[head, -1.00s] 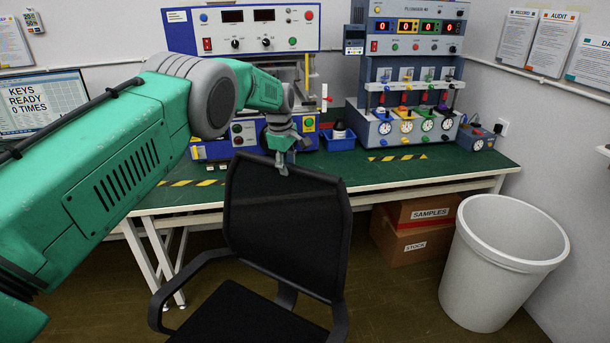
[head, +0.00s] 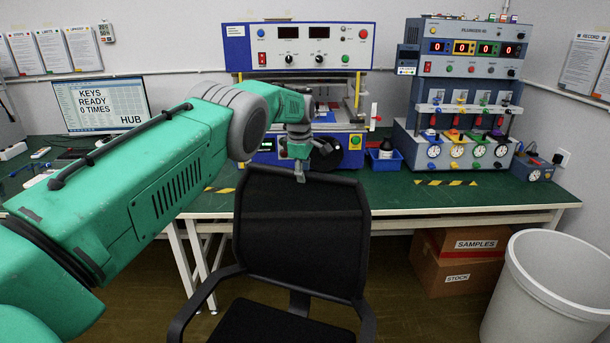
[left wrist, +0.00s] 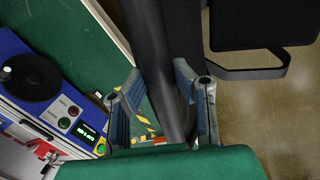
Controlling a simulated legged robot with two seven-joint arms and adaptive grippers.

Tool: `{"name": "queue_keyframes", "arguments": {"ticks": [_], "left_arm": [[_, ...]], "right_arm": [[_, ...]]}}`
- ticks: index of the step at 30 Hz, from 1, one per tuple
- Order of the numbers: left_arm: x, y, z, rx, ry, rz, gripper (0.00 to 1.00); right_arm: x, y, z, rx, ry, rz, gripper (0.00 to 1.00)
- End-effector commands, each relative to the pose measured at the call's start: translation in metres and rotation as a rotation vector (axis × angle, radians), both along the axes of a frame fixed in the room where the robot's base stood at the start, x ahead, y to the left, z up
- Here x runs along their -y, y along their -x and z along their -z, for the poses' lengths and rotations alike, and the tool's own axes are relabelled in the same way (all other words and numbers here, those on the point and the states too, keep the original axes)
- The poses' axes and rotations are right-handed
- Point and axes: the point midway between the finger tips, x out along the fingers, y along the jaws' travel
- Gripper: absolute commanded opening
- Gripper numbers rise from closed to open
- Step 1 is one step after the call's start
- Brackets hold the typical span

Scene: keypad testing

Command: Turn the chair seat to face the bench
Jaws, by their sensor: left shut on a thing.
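The black office chair stands in front of the bench, its mesh backrest (head: 300,235) on the bench side and its seat (head: 265,325) toward me, so it faces away from the bench. One armrest (head: 205,300) shows at its left. My left gripper (head: 300,172) is shut on the top edge of the backrest. In the left wrist view the fingers (left wrist: 168,105) sit on both sides of the black backrest frame (left wrist: 150,50). The green-topped bench (head: 400,195) runs behind the chair. My right gripper is not in view.
Test machines (head: 465,90) and a blue-white press unit (head: 300,50) stand on the bench. A monitor (head: 100,103) is at the left. A grey bin (head: 550,290) and cardboard boxes (head: 455,262) are at the right. Floor shows between chair and bin.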

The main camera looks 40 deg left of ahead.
Motion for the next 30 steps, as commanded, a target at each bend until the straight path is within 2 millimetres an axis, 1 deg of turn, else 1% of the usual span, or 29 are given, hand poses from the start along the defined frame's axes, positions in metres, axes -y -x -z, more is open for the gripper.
{"name": "queue_keyframes", "arguments": {"ticks": [2, 3, 5, 14, 17, 20, 30], "left_arm": [[0.000, -0.001, -0.002, 0.005, 0.005, -0.003, 0.00], [-0.001, -0.001, -0.002, 0.005, 0.005, -0.003, 0.25], [-0.001, -0.001, -0.002, 0.005, 0.005, -0.003, 0.44], [0.000, -0.001, 0.000, 0.002, 0.004, -0.002, 0.44], [0.000, 0.000, -0.005, 0.002, 0.004, -0.001, 0.44], [0.001, 0.002, -0.019, 0.004, 0.004, -0.001, 0.44], [0.003, 0.015, -0.088, 0.005, 0.005, -0.002, 0.44]], "right_arm": [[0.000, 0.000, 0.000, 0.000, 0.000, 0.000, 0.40], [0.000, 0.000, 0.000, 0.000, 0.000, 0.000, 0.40], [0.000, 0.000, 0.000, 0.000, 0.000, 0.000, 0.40], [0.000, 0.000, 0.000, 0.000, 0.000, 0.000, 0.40], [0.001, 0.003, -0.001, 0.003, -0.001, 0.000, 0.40], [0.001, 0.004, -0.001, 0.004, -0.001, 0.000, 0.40], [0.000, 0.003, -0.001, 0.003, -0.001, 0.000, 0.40]]}}
